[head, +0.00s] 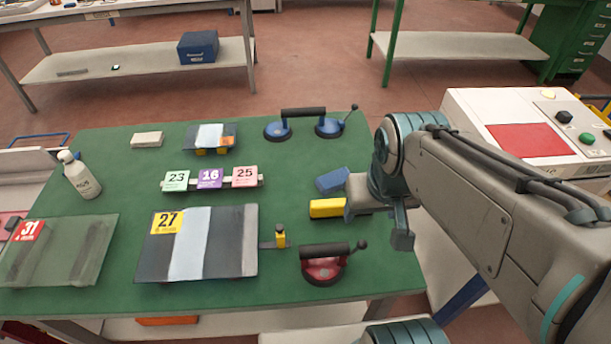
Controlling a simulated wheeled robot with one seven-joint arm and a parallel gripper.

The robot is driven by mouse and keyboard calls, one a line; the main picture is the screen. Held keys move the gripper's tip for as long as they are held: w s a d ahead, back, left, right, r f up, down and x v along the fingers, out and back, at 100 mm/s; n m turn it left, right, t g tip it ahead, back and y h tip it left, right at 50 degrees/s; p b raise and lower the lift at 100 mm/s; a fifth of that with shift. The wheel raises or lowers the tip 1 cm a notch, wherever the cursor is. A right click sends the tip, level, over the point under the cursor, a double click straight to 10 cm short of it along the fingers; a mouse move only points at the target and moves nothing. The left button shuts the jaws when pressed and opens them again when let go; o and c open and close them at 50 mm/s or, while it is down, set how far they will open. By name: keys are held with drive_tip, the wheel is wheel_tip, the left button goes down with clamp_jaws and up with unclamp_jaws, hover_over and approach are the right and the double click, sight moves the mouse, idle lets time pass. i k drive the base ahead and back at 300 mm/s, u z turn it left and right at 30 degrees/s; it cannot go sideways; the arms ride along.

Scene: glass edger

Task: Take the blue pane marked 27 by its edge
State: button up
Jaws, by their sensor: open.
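The pane marked 27 (222,243) lies on the green table, dark blue-grey with a pale band of reflection across it. Its yellow label (168,223) is at the upper left corner. My gripper (322,195) is to the right of the pane and apart from it. Its jaws, one blue and one yellow, are open and point left, with nothing between them. The pane's right edge faces my gripper; a small yellow-topped tool (280,237) lies close beside that edge.
A red suction lifter (323,266) lies at the table's front right, a blue one (303,126) at the back. Number cards 23, 16 and 25 (210,179) stand behind the pane. A greenish pane marked 31 (75,255) and a white bottle (80,176) are at left.

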sight(220, 242)
drive_tip(key=z, duration=0.4)
drive_tip(key=k, duration=0.6)
drive_tip(key=u, duration=1.4)
drive_tip(key=i, duration=0.5)
drive_tip(key=z, duration=0.1)
drive_tip(key=k, duration=0.5)
drive_tip(key=z, duration=0.25)
